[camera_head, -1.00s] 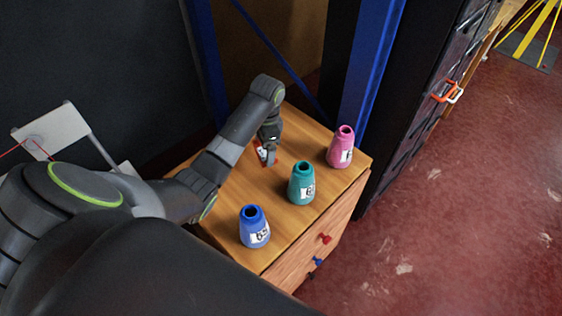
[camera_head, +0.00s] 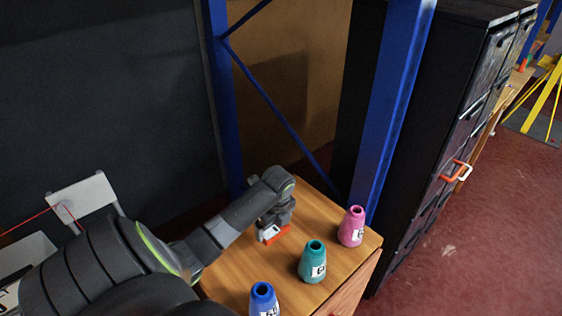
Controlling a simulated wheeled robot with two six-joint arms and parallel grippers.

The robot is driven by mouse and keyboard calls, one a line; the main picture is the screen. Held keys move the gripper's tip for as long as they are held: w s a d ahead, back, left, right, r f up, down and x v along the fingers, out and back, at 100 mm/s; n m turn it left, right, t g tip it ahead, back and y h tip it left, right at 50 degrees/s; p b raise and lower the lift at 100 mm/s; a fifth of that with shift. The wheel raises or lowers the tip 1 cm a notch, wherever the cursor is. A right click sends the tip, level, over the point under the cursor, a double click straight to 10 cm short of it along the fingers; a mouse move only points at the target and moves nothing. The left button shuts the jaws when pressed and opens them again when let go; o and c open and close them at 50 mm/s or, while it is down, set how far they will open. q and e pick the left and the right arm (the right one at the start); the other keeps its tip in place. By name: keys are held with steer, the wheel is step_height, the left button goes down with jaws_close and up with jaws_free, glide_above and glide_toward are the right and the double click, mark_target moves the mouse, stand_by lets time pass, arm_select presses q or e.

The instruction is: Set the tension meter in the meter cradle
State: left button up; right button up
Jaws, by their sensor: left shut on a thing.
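My left gripper (camera_head: 274,226) is low over the back of the wooden cabinet top, behind the cones. It is shut on a small red-orange and white thing (camera_head: 271,235), which I take for the tension meter. The fingers partly hide it, and I cannot tell whether it touches the wood. I cannot pick out the meter cradle in this view. My right gripper is not in view.
A blue cone (camera_head: 263,301), a teal cone (camera_head: 312,263) and a pink cone (camera_head: 352,227) stand on the wooden cabinet top (camera_head: 345,262). A blue post (camera_head: 392,95) and dark cabinets (camera_head: 440,120) rise behind. Red floor lies right.

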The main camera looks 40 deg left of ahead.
mark_target(273, 248)
arm_select(q)
step_height(273, 248, down, 8)
steer(key=shift+r+p, duration=0.15)
steer(key=shift+p, duration=0.2)
steer(key=o, duration=1)
